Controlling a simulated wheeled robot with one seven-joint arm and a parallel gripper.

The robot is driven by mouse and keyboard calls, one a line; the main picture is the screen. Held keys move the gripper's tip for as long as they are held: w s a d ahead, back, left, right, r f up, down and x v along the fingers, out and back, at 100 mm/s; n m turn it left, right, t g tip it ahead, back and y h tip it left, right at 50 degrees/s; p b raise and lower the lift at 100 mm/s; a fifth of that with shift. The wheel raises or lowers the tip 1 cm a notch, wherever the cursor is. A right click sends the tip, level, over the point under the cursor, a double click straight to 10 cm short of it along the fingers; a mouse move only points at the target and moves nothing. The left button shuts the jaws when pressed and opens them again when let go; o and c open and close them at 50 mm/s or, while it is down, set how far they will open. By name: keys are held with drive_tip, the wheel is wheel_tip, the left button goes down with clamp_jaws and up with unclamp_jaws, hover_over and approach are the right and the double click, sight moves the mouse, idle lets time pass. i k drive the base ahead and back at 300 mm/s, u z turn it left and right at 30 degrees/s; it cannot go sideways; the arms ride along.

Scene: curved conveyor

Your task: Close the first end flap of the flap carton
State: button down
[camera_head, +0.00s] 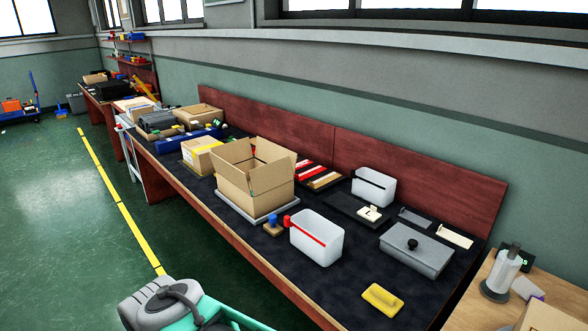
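The flap carton (254,196) is a brown cardboard box on the long dark-topped bench, near the middle of the view. It stands upright on a flat grey plate (263,218). Its top is open, with flaps raised around the opening; the right-hand flap leans outward. Which one is the first end flap I cannot tell. Something small and dark with a red part shows at the opening, and the rest of the inside is mostly hidden. My gripper is not in view.
A grey lidded box (416,252) and yellow block (382,299) lie farther right.

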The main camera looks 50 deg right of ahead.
sight(270, 175)
drive_tip(key=z, duration=0.55)
drive_tip(key=i, duration=0.5)
drive_tip(key=z, duration=0.6)
drive_tip(key=i, duration=0.8)
drive_tip(key=u, duration=0.15)
